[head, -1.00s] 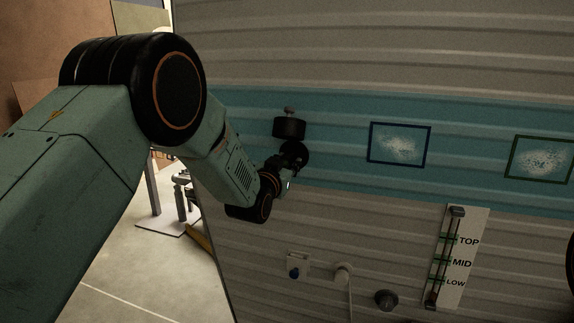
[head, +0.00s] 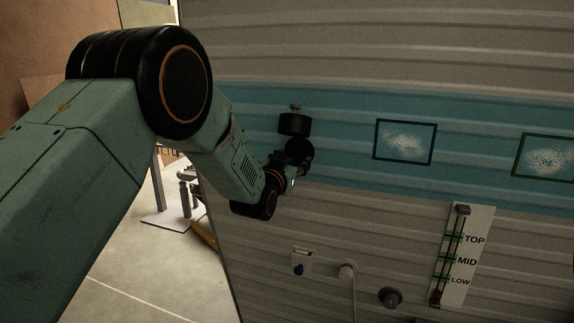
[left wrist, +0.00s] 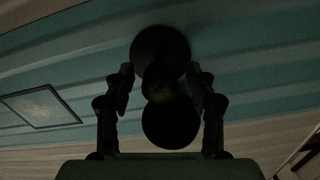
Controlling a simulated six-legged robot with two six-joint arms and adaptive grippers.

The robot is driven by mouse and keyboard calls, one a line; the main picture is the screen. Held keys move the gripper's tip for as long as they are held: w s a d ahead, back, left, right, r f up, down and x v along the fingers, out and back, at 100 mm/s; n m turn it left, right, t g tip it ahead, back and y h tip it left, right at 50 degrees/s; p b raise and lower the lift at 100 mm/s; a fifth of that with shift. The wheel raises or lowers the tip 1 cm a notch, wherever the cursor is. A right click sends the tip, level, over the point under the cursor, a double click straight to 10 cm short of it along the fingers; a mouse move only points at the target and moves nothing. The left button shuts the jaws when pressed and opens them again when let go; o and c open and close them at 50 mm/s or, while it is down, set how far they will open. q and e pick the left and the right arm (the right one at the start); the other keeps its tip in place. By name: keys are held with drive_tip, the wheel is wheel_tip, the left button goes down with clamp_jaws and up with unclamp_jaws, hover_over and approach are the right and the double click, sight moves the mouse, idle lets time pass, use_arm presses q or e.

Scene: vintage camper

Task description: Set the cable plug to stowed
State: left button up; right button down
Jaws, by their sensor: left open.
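A pale round fitting with a white cable hanging from it (head: 347,272), likely the cable plug, sits low on the camper wall. A dark round socket-like fitting (head: 390,298) is to its lower right, apart from it. My left gripper (head: 289,164) is open higher up, at the blue band, by a dark wall fixture with a cylinder (head: 294,124). In the left wrist view my open fingers (left wrist: 160,75) stand on either side of dark round shapes (left wrist: 170,122), too dim to tell contact. The plug does not show there. My right gripper is not in view.
A small white box with a blue part (head: 302,262) is left of the cable fitting. A slider panel marked TOP, MID, LOW (head: 464,255) is to the right. Framed pictures (head: 405,141) hang on the blue band. Open floor (head: 150,270) lies left of the wall.

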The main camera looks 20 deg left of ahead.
use_arm(q)
drive_tip(key=s, duration=1.2)
drive_tip(key=shift+a, duration=0.2)
